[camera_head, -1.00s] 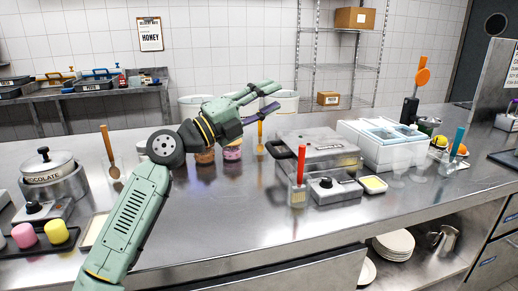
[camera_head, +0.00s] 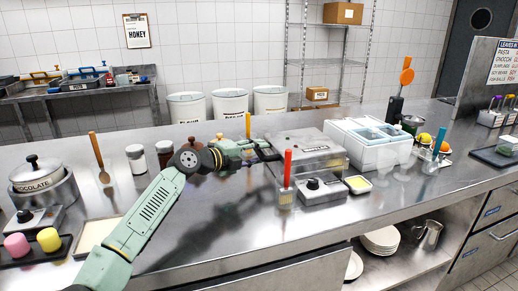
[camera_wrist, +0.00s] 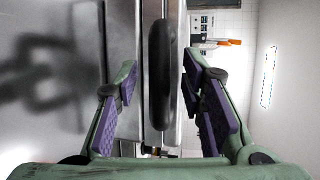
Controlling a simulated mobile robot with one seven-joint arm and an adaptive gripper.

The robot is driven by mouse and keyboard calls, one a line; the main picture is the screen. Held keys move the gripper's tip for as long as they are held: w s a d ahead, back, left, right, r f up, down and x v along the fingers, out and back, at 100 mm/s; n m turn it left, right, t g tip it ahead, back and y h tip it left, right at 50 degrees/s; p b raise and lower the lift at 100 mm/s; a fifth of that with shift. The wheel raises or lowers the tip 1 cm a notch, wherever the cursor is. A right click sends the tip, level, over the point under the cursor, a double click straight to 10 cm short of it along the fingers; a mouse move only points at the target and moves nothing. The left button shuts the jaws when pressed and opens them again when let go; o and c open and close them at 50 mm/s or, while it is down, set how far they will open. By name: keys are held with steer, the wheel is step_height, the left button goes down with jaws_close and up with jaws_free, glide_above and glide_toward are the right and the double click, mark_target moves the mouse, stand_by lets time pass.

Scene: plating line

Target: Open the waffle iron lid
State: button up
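The waffle iron (camera_head: 312,163) is a grey metal box on the steel counter, with a dark knob on its front. Its lid (camera_head: 303,143) is down. My gripper (camera_head: 262,150) is at the left side of the iron, close to the lid. In the wrist view a long black handle (camera_wrist: 161,75) runs between the two purple-padded fingers of my gripper (camera_wrist: 160,92). There are gaps on both sides of the handle, so the fingers are open around it and not touching it. In the head view my gripper hides the handle.
A red-handled tool (camera_head: 287,180) stands in front of the iron's left corner. An orange-handled tool (camera_head: 248,125) stands behind my gripper. A white bin with blue-framed compartments (camera_head: 350,150) is right of the iron. Jars (camera_head: 137,158) stand left of my arm.

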steer(key=shift+w+d+f, duration=0.15)
steer(key=shift+w+d, duration=0.25)
steer(key=shift+d, duration=0.05)
jaws_close()
stand_by(0.6)
